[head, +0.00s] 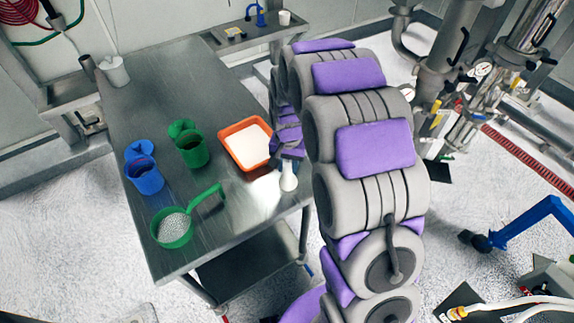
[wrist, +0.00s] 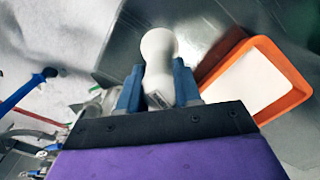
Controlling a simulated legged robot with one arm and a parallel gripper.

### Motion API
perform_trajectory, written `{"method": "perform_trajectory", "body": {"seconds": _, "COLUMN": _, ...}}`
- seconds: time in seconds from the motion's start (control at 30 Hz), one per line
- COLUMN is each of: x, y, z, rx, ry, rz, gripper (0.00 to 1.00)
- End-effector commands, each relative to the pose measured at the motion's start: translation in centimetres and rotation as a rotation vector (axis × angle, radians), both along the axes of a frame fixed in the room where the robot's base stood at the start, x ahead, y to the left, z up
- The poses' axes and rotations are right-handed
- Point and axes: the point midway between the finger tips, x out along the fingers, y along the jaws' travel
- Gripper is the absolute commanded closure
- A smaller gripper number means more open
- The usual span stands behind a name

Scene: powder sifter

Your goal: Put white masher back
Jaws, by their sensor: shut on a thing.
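The white masher (wrist: 158,48) is between the two blue fingers of my gripper (wrist: 157,75) in the wrist view. The fingers are shut on it. In the head view the masher (head: 288,178) hangs below my arm at the right edge of the metal table (head: 235,240), just right of the orange tray. I cannot tell whether its lower end touches the table. My gripper's fingers are hard to make out in the head view, partly hidden by the arm.
The orange tray (head: 233,158) of white powder also shows in the wrist view (wrist: 292,88). A blue container (head: 146,178), a green container (head: 193,154) and a green sieve (head: 173,239) with white granules stand on the table. A white pot (head: 114,73) is at the back left.

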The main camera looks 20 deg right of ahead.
Motion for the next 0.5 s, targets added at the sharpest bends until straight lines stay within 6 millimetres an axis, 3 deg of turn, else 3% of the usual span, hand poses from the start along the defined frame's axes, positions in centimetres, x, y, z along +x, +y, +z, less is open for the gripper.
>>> {"method": "perform_trajectory", "body": {"seconds": 0.23, "x": -0.03, "y": 0.25, "z": -0.06, "rx": -0.003, "ry": 0.000, "rz": 0.000, "gripper": 1.00}}
{"method": "perform_trajectory", "body": {"seconds": 0.27, "x": -0.03, "y": 0.26, "z": -0.08, "rx": -0.003, "ry": 0.001, "rz": 0.000, "gripper": 0.65}}
{"method": "perform_trajectory", "body": {"seconds": 0.5, "x": -0.03, "y": 0.27, "z": -0.06, "rx": -0.003, "ry": 0.000, "rz": 0.000, "gripper": 0.42}}
